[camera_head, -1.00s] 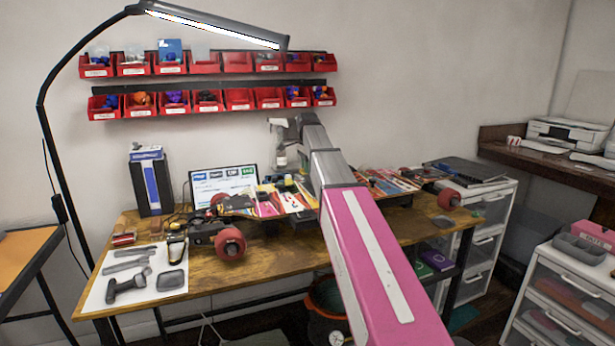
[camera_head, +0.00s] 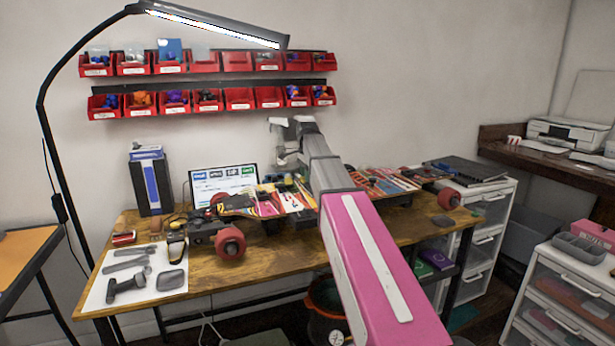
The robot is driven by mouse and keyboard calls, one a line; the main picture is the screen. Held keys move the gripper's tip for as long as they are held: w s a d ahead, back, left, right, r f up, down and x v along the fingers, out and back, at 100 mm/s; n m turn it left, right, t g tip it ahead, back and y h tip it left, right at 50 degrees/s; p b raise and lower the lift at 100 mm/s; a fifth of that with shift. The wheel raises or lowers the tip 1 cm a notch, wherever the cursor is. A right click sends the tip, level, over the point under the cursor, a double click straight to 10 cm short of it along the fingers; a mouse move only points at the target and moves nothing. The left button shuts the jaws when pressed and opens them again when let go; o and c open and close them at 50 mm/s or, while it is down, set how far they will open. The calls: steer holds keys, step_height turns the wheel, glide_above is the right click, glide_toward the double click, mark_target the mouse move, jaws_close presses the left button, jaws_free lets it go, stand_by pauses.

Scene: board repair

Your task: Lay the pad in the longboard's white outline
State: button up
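The longboard (camera_head: 385,181) lies across the workbench with colourful deck graphics and red wheels. My arm passes in front of its middle and hides part of the deck. I cannot make out the white outline on it. My gripper (camera_head: 287,159) is at the far end of my arm, above and behind the board's middle. It is small and partly hidden, so its fingers and anything in them are unclear.
A white mat (camera_head: 97,298) with dark tool shapes lies at the bench's left front. A laptop (camera_head: 224,180) and a blue-black box (camera_head: 151,183) stand at the back left. A lamp (camera_head: 215,24) arches above red bins (camera_head: 239,99). The bench's front middle (camera_head: 285,245) is clear.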

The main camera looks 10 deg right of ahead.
step_height(320, 180, up, 12)
steer(key=shift+r, duration=0.15)
stand_by(0.4)
